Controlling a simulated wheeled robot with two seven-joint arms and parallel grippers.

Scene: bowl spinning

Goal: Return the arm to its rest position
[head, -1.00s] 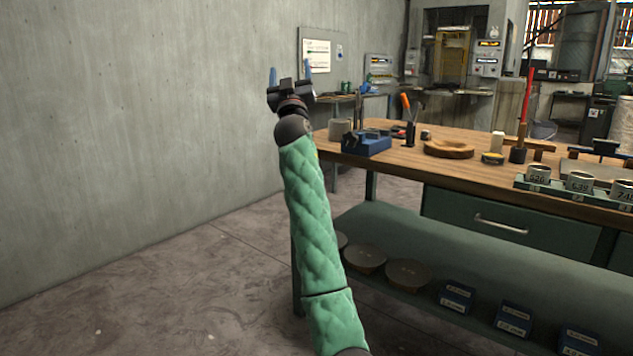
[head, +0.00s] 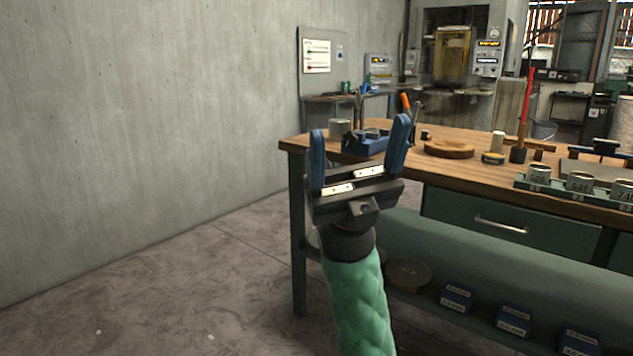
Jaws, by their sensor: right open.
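My right gripper (head: 360,155) has a black body and two blue fingers spread wide apart, with nothing between them. It is at the end of my green-sleeved arm, which comes up from the bottom of the head view. The gripper points up and away, in front of the left end of the wooden workbench (head: 440,181). It hides part of the bench's front edge and part of the blue block on top. My left gripper does not show.
On the bench are a blue block (head: 368,148), a round wooden piece (head: 449,149), a red-handled tool (head: 526,107) and a rack of numbered cups (head: 580,192). Below is a green shelf with blue boxes (head: 514,319). A bare wall and open floor (head: 150,290) lie to the left.

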